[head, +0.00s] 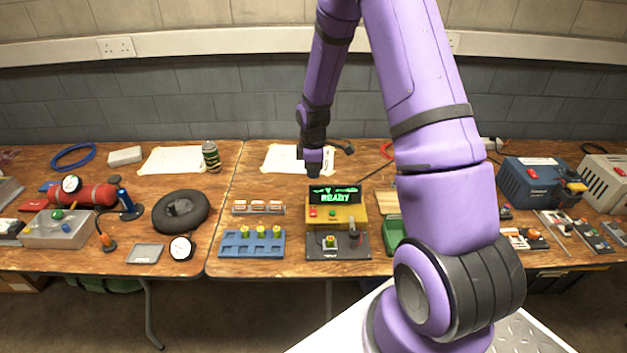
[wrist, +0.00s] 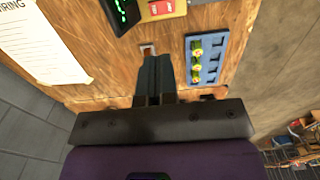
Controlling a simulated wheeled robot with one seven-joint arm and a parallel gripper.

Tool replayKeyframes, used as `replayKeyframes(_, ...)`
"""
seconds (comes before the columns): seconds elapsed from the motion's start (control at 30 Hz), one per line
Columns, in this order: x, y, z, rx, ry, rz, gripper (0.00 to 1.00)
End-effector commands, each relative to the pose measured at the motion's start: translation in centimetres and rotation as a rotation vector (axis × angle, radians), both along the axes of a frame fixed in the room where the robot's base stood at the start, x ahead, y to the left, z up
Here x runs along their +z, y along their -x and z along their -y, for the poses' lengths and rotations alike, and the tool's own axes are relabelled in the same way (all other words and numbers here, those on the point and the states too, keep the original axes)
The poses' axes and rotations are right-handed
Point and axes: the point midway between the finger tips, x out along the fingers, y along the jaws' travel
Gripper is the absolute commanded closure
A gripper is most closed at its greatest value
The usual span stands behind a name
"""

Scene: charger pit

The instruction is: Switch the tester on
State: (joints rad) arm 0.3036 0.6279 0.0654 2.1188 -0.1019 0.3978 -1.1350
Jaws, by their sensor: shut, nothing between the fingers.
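The tester is a yellow box (head: 345,217) with a dark display (head: 334,195) showing green "READY" text. Red and green buttons show on the front of the box. In the wrist view part of the yellow box (wrist: 180,9) and its display (wrist: 123,14) show at the top edge. A black base (head: 352,250) stands in front of it with one yellow-green cell (head: 328,240) upright on it. My gripper (wrist: 154,57) is shut and empty, pointing down near a small red-and-white strip.
A blue rack (head: 236,251) with several yellow-green cells stands left of the black base. A strip of red-and-white pieces (head: 241,208) lies behind the rack. A green box (head: 392,233) is close on the tester's right. Paper sheets (head: 285,158) lie behind.

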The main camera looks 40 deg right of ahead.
Motion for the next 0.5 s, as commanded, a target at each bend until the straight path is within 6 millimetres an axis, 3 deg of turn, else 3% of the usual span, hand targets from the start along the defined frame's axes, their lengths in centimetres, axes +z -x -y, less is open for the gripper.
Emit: replayKeyframes(0.5,0.31,0.82,-0.4,0.001,-0.001,-0.002,1.0)
